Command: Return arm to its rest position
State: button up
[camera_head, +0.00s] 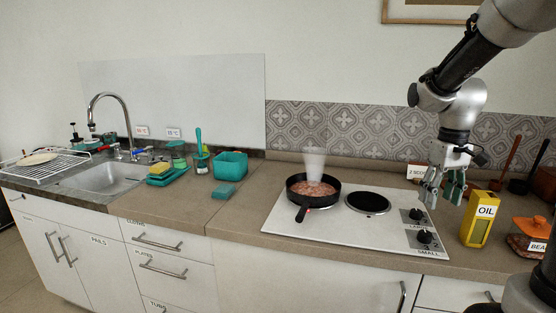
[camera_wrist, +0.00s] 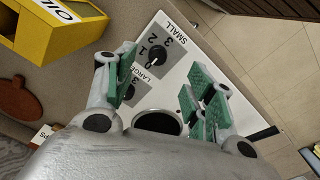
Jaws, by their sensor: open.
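My arm reaches in from the upper right in the head view, and my gripper (camera_head: 441,192) hangs above the right end of the white stove. In the wrist view my gripper (camera_wrist: 160,95) has its green-padded fingers spread apart, open and with nothing between them. Below it are the stove's two control knobs (camera_wrist: 150,58), marked large and small. A black pan (camera_head: 312,189) with pinkish food in it sits on the left burner, with pale steam above it. The right burner (camera_head: 367,202) is bare.
A yellow oil container (camera_head: 479,226) stands close to the right of my gripper. An orange jar (camera_head: 530,238) and dark utensils (camera_head: 510,155) are further right. The sink (camera_head: 112,177), a teal bin (camera_head: 230,163) and a yellow sponge (camera_head: 159,168) are at left.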

jog(key=s+a+r+t, duration=0.2)
jog(key=s+r, duration=0.1)
jog(key=s, duration=0.6)
jog(key=s+a+r+m+t, duration=0.1)
jog(key=s+a+r+t, duration=0.1)
jog(key=s, duration=0.7)
jog(key=shift+r+m+t, duration=0.3)
jog(key=shift+r, duration=0.25)
jog(key=shift+s+a, duration=0.1)
dwell(1.4)
